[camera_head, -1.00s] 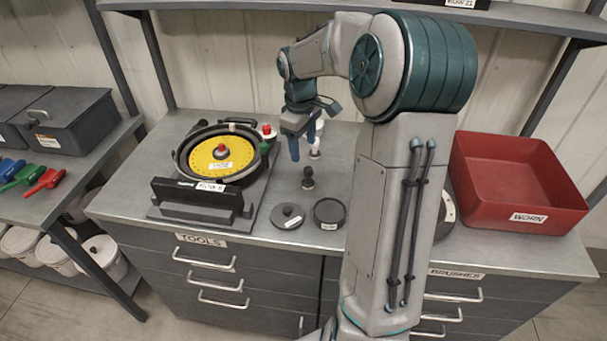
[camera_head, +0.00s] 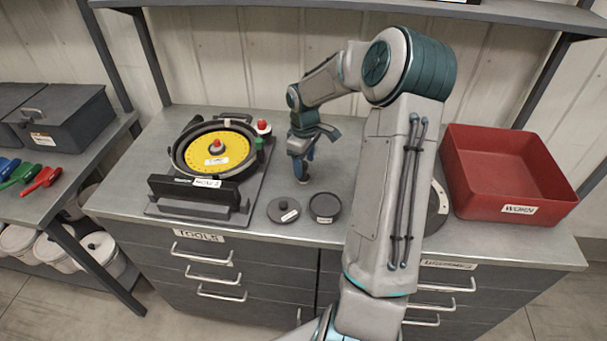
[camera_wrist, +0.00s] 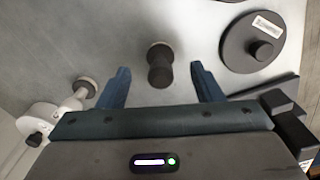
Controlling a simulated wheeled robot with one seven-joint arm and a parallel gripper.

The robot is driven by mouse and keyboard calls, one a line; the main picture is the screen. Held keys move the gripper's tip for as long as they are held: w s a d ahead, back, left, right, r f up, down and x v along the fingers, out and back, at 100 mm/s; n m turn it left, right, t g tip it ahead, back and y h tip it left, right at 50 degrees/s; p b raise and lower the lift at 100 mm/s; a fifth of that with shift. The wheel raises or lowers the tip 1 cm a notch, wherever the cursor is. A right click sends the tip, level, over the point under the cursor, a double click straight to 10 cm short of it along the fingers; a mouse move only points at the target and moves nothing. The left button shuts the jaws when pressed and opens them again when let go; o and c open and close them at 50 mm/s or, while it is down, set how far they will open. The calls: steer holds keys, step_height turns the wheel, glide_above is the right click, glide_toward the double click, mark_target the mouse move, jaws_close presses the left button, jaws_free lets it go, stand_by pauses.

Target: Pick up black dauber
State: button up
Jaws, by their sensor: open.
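The black dauber (camera_wrist: 160,66) stands on the metal bench top, a dark knobbed handle with a round base. In the wrist view it shows between the two blue fingers of my gripper (camera_wrist: 160,69), with a gap on each side. In the head view my gripper (camera_head: 301,168) points down over the dauber and hides most of it; only a dark bit of it (camera_head: 303,182) shows below the fingers. My gripper is open and holds nothing.
A white-handled piece (camera_wrist: 62,112) lies left of the fingers in the wrist view. A black lid (camera_head: 283,210) and a shallow dark dish (camera_head: 325,207) are in front. The seed meter with its yellow plate (camera_head: 212,158) stands left, the red bin (camera_head: 510,190) right.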

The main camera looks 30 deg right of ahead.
mark_target(304, 171)
steer(key=shift+w+f+p, duration=0.1)
steer(key=shift+f+p, duration=0.35)
steer(key=shift+f, duration=1.75)
steer(key=c, duration=1.1)
steer(key=shift+r, duration=0.15)
steer(key=shift+r, duration=0.65)
step_height(304, 171, up, 3)
steer(key=shift+f+b, duration=0.1)
steer(key=shift+b, duration=0.55)
steer(key=s+r, duration=0.2)
steer(key=s, duration=0.2)
steer(key=s+d+r+b, duration=0.1)
steer(key=s+r, duration=0.1)
steer(key=s, duration=0.1)
steer(key=s+r, duration=0.2)
steer(key=s, duration=0.2)
steer(key=shift+s+d+r, duration=0.15)
steer(key=shift+s+r, duration=0.15)
steer(key=shift+r, duration=0.05)
